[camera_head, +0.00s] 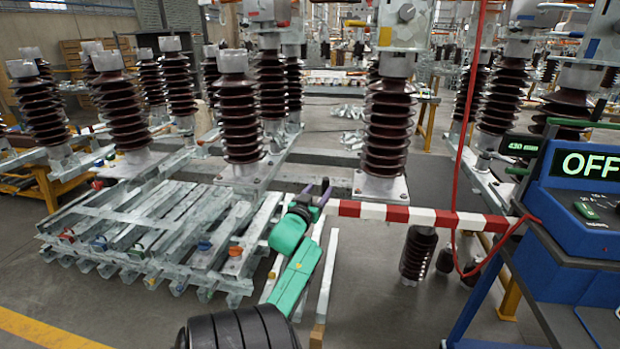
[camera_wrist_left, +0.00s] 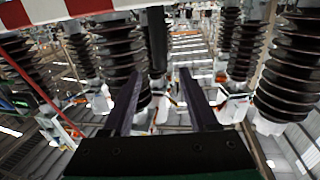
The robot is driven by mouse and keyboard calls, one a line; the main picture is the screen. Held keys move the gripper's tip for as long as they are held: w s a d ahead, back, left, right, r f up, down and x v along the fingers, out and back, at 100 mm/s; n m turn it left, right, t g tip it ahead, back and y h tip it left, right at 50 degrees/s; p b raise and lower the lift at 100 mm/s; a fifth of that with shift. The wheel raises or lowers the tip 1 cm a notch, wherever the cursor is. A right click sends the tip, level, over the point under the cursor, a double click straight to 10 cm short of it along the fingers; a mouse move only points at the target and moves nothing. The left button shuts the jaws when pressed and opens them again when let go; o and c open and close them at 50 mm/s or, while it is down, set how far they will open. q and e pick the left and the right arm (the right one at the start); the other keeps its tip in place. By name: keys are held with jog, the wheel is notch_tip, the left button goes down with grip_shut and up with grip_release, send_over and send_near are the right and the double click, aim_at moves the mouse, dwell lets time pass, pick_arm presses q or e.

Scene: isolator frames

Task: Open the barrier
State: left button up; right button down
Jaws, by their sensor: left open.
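The barrier (camera_head: 425,216) is a red and white striped bar, roughly level across the middle of the head view. Its right end is near the blue control box. My left gripper (camera_head: 318,188), on a green arm, is at the bar's left end with its dark purple fingers pointing up. I cannot tell whether it touches the bar. The barrier (camera_wrist_left: 62,12) crosses the top left corner there, outside the fingers. My right gripper is not in view.
A blue control box reading OFF (camera_head: 585,200) stands at the right. A red cable (camera_head: 462,130) hangs across the bar. Brown ribbed insulators (camera_head: 388,125) stand behind it. Stacked metal beams (camera_head: 165,225) lie at the left.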

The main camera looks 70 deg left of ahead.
pick_arm(q)
jog(key=v, duration=0.7)
jog(key=shift+s+d, duration=0.25)
jog(key=shift+s, duration=0.05)
jog(key=w+d+f+m+g+h, duration=0.1)
jog(key=w+d+f+h, duration=0.1)
jog(key=f, duration=0.7)
jog(key=w+d+f+g+h, duration=0.1)
jog(key=w+d+f+h, duration=0.1)
jog(key=f, duration=0.7)
jog(key=d+f+m+g+h, duration=0.1)
jog(key=d+f+m+h, duration=0.1)
jog(key=d+f, duration=0.6)
jog(key=d+f+m+g+h, duration=0.1)
jog(key=d+f+g+h, duration=0.2)
jog(key=f, duration=1)
jog(key=s+d+f+m+g+h, duration=0.25)
jog(key=s+d+f, duration=0.45)
jog(key=d+f, duration=0.4)
jog(key=s+d+f+m+g, duration=0.1)
jog(key=s+d+f, duration=0.3)
jog(key=s, duration=0.4)
jog(key=s+d+f+m+g+h, duration=0.1)
jog(key=s+d+f+m+g, duration=0.1)
jog(key=s, duration=0.6)
notch_tip(320, 180, down, 2)
jog(key=shift+d+m, duration=0.85)
jog(key=shift+m, duration=0.1)
jog(key=shift+g, duration=0.25)
